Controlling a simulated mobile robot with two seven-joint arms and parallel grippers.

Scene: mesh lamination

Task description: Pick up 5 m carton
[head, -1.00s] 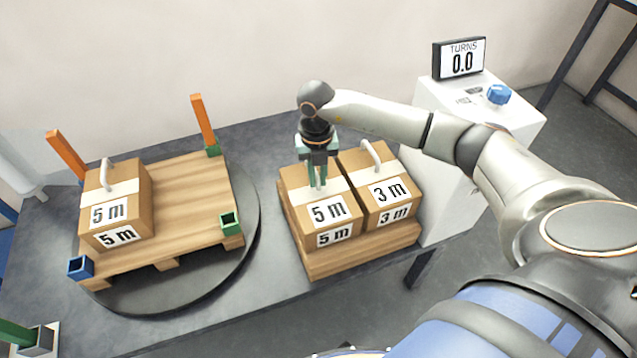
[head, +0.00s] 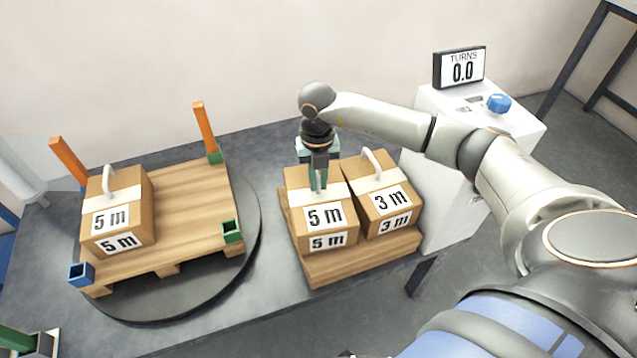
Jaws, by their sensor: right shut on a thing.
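My right gripper (head: 319,188) is shut on the handle of a brown 5 m carton (head: 303,217) at the middle of the head view. The fingers come down onto the handle from above and hide most of it. This carton is over the left part of a small wooden pallet (head: 360,262); I cannot tell whether it is clear of the boards. A 3 m carton (head: 372,209) with a white handle stands close on its right. Another 5 m carton (head: 141,215) stands on the left pallet. My left gripper is not in view.
The left pallet (head: 195,205) lies on a round dark turntable (head: 252,215), with orange posts (head: 206,127) at its back corners and green and blue sockets in front. Its right part is bare. A white cabinet (head: 450,190) with a TURNS display (head: 460,67) stands at right.

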